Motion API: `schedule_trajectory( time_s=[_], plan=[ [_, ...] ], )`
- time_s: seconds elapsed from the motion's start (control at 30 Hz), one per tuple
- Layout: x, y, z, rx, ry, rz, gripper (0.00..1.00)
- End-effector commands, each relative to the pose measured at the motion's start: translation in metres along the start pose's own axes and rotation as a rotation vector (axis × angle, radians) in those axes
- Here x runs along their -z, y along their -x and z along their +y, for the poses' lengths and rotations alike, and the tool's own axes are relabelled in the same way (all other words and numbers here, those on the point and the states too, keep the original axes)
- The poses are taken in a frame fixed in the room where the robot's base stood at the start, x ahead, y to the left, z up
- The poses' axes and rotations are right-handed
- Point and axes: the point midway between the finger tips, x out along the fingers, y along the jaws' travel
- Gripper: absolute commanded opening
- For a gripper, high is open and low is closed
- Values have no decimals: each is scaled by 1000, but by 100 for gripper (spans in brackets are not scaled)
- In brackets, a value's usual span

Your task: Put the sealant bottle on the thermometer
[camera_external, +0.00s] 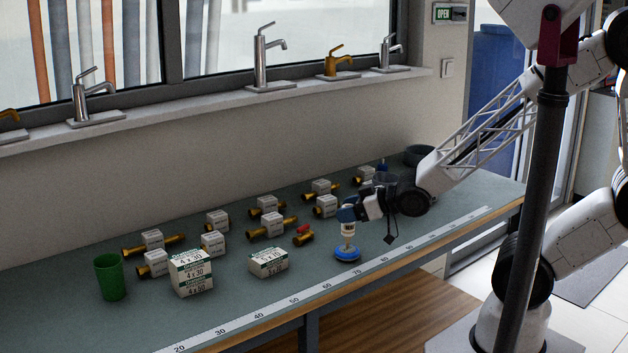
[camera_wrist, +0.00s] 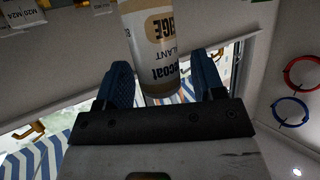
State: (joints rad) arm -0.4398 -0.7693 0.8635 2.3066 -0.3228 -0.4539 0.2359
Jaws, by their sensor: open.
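The sealant bottle (camera_external: 348,232), white with a printed label, appears upright on a flat round blue object (camera_external: 347,254) near the front of the bench. This blue object appears to be the thermometer; its face is hidden under the bottle. My gripper (camera_external: 348,214) is at the top of the bottle. In the wrist view my gripper (camera_wrist: 160,75) has its two blue fingers apart, one on each side of the bottle (camera_wrist: 157,40). The fingers are open. I cannot tell whether either touches the bottle.
Several brass fittings and small white boxes lie behind and left of the bottle. A larger box (camera_external: 190,274), a low box (camera_external: 268,262) and a green cup (camera_external: 110,277) stand farther left. A ruler strip (camera_external: 330,285) runs along the bench's front edge. A dark bowl (camera_external: 418,156) is at the far end.

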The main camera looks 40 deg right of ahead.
Motion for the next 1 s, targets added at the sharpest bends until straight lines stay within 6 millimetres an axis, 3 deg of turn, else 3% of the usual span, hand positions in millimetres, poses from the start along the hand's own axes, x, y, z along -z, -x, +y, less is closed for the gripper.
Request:
schedule_trajectory(
  time_s=[0.27, 0.7, 1.0],
  plan=[
    [3, 14, 0, 0, 0, 1, 63],
    [2, 76, 0, -1, 1, 1, 63],
    [2, 100, 0, 0, 0, 1, 63]
  ],
)
